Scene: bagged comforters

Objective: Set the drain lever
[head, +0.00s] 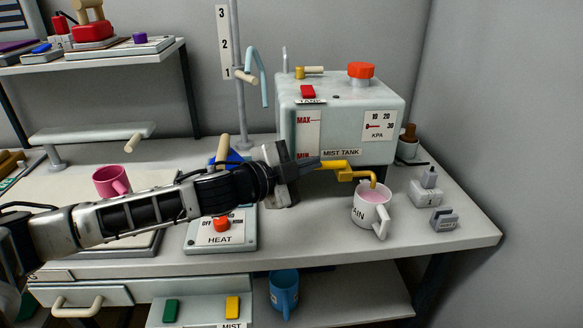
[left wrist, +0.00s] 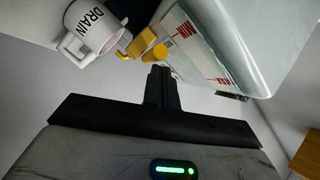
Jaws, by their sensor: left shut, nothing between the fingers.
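The yellow drain lever (head: 335,164) is on the lower front of the pale mist tank (head: 350,105), and its spout bends down over the white DRAIN mug (head: 371,207). Pink liquid shows in the mug. My left gripper (head: 316,163) is shut and empty, its tips at the left end of the lever. In the left wrist view the shut fingertips (left wrist: 160,72) point toward the yellow lever parts (left wrist: 147,46), with the mug (left wrist: 92,30) at upper left. I cannot tell whether the tips touch the lever. My right gripper is not in view.
The HEAT panel (head: 221,239) with a red knob lies below my left arm. A pink mug (head: 111,181) stands at left. Small grey blocks (head: 443,219) sit right of the DRAIN mug. A blue mug (head: 284,293) is on the lower shelf.

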